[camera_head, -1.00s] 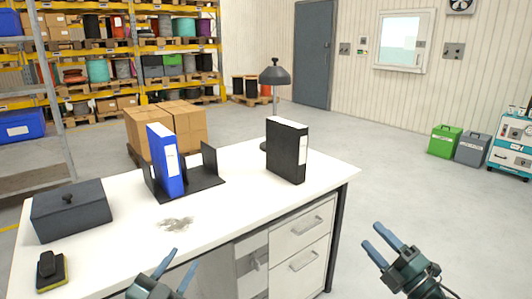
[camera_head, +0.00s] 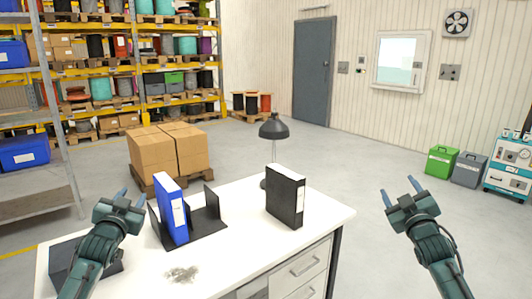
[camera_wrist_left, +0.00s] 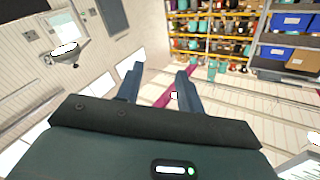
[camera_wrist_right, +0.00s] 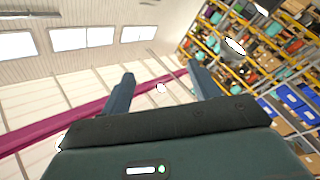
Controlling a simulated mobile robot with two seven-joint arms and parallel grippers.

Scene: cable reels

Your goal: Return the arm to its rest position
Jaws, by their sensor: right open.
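My left gripper (camera_head: 130,196) is raised in front of the left part of the white desk (camera_head: 245,226) in the head view, fingers pointing up. Its two fingers stand apart with nothing between them, as the left wrist view also shows (camera_wrist_left: 160,85). My right gripper (camera_head: 398,192) is raised over the open floor to the right of the desk, fingers up and apart. The right wrist view shows it empty too (camera_wrist_right: 160,85). Both wrist views look up at the walls, ceiling and shelves.
A blue binder (camera_head: 173,212) stands in a black holder (camera_head: 207,216). A black binder (camera_head: 285,197) and a desk lamp (camera_head: 273,128) stand at the desk's far right. A dark box (camera_head: 62,262) is partly hidden by my left arm.

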